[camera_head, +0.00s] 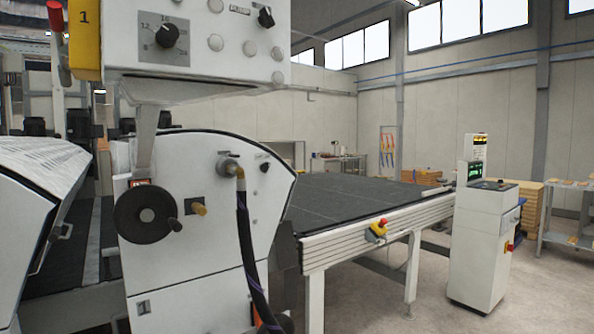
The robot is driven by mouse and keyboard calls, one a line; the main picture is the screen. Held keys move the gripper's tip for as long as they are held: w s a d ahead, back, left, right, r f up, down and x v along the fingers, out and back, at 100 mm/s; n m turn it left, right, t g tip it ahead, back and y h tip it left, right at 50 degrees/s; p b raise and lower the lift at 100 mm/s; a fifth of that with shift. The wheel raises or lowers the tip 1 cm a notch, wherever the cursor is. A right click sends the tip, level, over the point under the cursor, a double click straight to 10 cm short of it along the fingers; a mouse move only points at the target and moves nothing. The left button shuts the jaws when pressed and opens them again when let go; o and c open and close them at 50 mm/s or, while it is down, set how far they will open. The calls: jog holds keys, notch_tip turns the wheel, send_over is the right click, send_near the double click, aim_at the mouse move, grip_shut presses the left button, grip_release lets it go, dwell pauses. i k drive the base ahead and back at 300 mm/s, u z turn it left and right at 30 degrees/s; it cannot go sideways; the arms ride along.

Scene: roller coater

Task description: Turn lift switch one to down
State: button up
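A white control panel (120,40) hangs at the top left. It carries a black dial knob (167,35) on a grey numbered scale and a smaller black rotary switch (266,17) beside a small label plate that I cannot read. Several round pale buttons sit between and below them. Another small black knob (265,167) is on the white machine housing below. No lettering readable here shows which control is lift switch one, and I cannot tell its setting. A yellow unit (84,40) marked "1" is at the panel's left edge. My gripper is not in view.
The housing carries a black handwheel (145,214) and a hanging black hose (248,260). A dark conveyor bed (350,200) with a red-and-yellow emergency stop (378,230) extends right. A white console (483,240) stands beyond it. The floor at lower right is open.

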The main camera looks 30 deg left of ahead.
aim_at(265, 167)
jog(key=u, duration=0.35)
jog(key=i, duration=0.95)
jog(key=u, duration=0.6)
